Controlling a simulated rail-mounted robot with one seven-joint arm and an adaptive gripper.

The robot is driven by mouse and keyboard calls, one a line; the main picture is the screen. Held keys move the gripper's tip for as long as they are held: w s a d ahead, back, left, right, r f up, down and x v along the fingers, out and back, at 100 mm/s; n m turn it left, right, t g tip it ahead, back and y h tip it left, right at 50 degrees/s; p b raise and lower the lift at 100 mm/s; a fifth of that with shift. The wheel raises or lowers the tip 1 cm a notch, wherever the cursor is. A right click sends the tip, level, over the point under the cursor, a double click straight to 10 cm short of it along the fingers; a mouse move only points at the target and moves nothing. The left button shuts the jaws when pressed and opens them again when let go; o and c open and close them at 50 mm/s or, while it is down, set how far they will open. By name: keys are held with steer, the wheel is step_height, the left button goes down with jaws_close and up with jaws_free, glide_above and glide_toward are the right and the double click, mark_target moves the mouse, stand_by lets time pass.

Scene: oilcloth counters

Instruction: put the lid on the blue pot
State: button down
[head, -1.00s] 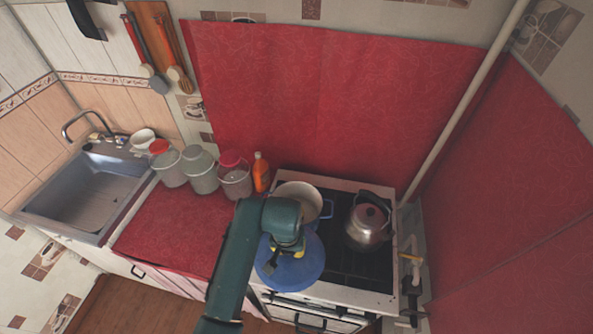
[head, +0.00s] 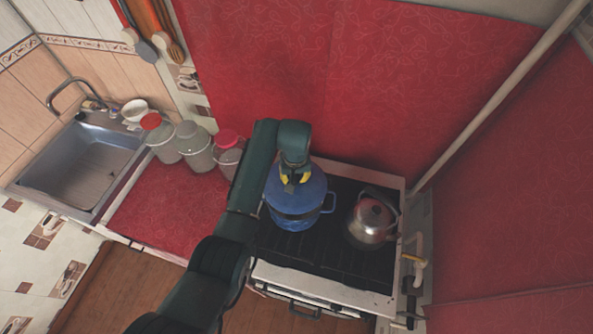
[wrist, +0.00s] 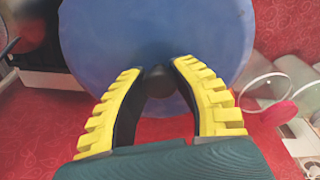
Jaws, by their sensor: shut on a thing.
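The blue lid (head: 312,187) is over the blue pot (head: 293,223) on the stove. It covers the pot's opening, and the pot's lower wall and right handle show beneath it. I cannot tell whether the lid rests on the rim or hangs slightly above it. My gripper (head: 295,181) is above the lid, shut on its dark knob. In the wrist view the lid (wrist: 150,32) fills the top middle, with the knob (wrist: 157,82) between the yellow-padded fingers. The pot is hidden behind the lid there.
A metal kettle (head: 371,222) stands on the stove (head: 330,258), right of the pot. Several lidded jars (head: 196,148) stand at the back of the red counter (head: 170,208), with a sink (head: 80,170) farther left. The red counter's front is clear.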

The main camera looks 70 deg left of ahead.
step_height(320, 180, down, 3)
steer(key=b, duration=0.3)
steer(key=shift+f, duration=0.2)
steer(key=shift+f+b, duration=0.4)
steer(key=shift+f, duration=0.4)
steer(key=shift+p, duration=0.35)
steer(key=shift+f, duration=0.3)
stand_by(0.6)
stand_by(0.4)
steer(key=shift+c, duration=1.3)
jaws_free()
